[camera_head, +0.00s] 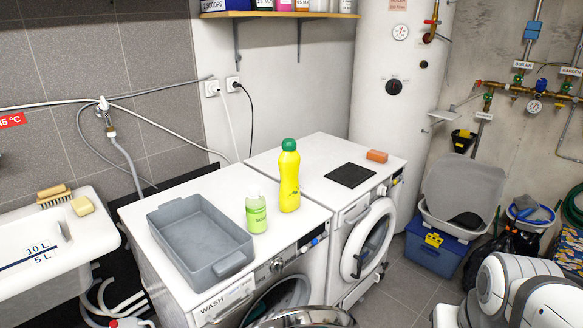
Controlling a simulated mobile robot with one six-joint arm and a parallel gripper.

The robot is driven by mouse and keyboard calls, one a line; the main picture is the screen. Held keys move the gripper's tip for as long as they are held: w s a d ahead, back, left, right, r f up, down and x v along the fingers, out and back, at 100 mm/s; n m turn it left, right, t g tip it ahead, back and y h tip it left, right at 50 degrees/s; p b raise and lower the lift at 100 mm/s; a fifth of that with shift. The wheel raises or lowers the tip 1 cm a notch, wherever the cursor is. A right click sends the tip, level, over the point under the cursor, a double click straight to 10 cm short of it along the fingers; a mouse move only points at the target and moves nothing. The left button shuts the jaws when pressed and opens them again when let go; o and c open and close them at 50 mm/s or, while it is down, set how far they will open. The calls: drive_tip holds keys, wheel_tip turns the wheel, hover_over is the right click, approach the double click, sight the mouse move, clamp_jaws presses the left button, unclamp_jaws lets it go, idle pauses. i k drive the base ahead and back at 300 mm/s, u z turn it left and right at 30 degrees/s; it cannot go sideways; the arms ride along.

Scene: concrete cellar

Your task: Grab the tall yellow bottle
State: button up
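The tall yellow bottle (289,182) with a green cap stands upright on the left washing machine top (222,183), close to its right edge. A shorter, light green bottle (256,213) with a pale cap stands just left of it, nearer the front. The yellow bottle is in plain view from cap to base. My gripper is not in view. White rounded links of my arm show at the bottom right, well apart from the bottle.
A grey tub (200,240) sits left of the bottles. A shelf (280,15) hangs above. A blue box (433,252) stands on the floor.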

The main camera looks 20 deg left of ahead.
sight(289, 162)
drive_tip(key=u, duration=0.75)
drive_tip(key=i, duration=1.05)
drive_tip(key=u, duration=0.5)
drive_tip(key=k, duration=0.85)
drive_tip(key=u, duration=0.15)
drive_tip(key=i, duration=0.9)
drive_tip(key=z, duration=0.1)
